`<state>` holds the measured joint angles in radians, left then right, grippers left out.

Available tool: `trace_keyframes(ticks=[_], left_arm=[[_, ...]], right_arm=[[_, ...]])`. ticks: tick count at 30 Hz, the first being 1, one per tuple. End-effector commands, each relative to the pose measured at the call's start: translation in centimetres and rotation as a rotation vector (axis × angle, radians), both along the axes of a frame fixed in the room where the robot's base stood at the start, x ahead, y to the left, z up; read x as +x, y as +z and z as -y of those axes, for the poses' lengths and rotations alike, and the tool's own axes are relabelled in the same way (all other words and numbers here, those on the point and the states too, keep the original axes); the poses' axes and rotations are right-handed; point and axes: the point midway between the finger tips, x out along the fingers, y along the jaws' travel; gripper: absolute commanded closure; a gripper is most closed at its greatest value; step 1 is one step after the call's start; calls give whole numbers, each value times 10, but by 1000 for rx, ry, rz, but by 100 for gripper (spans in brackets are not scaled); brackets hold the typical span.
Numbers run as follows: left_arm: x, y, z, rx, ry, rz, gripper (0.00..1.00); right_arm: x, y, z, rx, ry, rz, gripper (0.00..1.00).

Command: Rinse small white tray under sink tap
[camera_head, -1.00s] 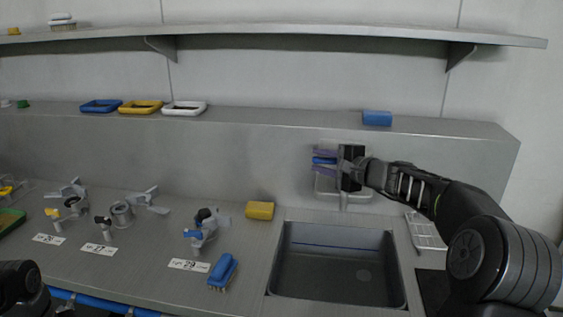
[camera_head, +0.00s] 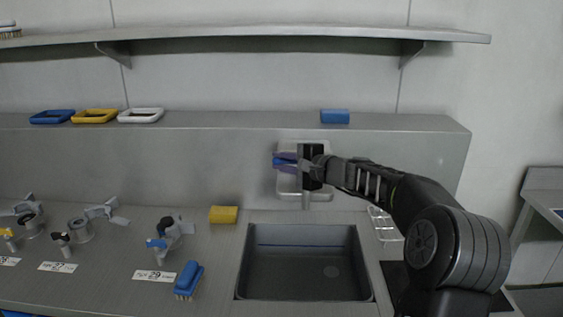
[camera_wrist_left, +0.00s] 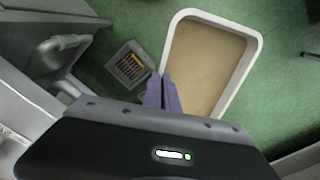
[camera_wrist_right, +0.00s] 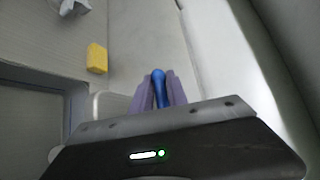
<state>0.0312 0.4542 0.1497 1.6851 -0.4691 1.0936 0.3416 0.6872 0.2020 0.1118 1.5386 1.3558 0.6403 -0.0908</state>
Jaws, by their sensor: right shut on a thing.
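A small white tray (camera_head: 141,115) lies on the raised ledge behind the counter, at the right end of a row of three trays. My right gripper (camera_head: 284,162) is in front of the wall above the sink's back edge, shut on a slim blue piece (camera_wrist_right: 158,86) seen between its fingers in the right wrist view. I cannot tell whether this piece is the tap's lever. A pale plate with a short stem (camera_head: 305,199) shows behind the gripper. The sink (camera_head: 305,262) looks empty. My left gripper (camera_wrist_left: 162,92) points at the floor, its fingers together with nothing visible between them.
Blue (camera_head: 52,117) and yellow (camera_head: 95,116) trays and a blue block (camera_head: 335,116) are on the ledge. A yellow sponge (camera_head: 223,214) and blue brush (camera_head: 188,280) lie left of the sink. A wire rack (camera_head: 384,226) stands right of it. A white-rimmed bin (camera_wrist_left: 255,48) is below.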

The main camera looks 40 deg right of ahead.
Motion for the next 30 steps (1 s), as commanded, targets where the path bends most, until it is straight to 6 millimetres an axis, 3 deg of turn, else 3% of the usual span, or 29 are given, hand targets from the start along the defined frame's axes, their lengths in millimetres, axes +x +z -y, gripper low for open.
trace_keyframes(ticks=[19,30], left_arm=[[0,-1,0,0,0,1,100],[0,-3,0,0,0,1,100]], right_arm=[[-1,-3,0,0,15,-4,100],[-15,-3,-7,1,269,-4,100]])
